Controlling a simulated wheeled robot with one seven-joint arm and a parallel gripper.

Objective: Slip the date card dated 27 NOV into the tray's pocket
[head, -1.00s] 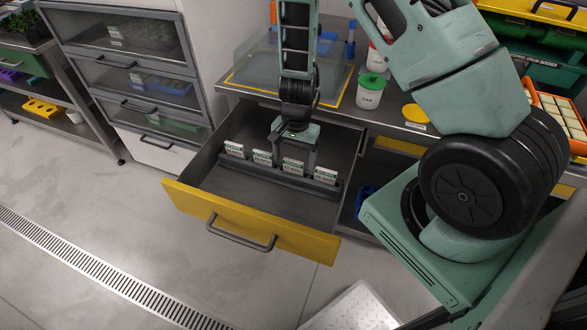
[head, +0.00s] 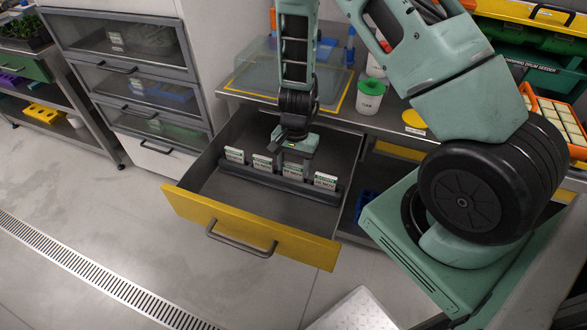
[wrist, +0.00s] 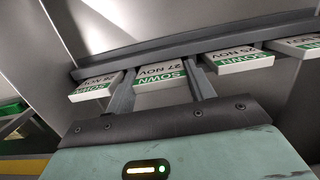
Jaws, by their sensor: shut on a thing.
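The 27 NOV date card (wrist: 160,75) is white with a green SOWN band. It stands in a dark card rack (head: 250,178) inside the open drawer, third from the left in the head view (head: 294,170). My gripper (head: 295,163) reaches down over it and is shut on it, with one finger at each side edge in the wrist view (wrist: 160,84). The card's lower part is hidden in the rack slot. I cannot make out the tray's pocket in these frames.
Other cards stand close on both sides, including a 25 NOV card (wrist: 238,60). The drawer (head: 245,228) has a yellow front. A clear cover (head: 265,75) and a green-lidded cup (head: 370,97) are on the bench above. The floor at left is clear.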

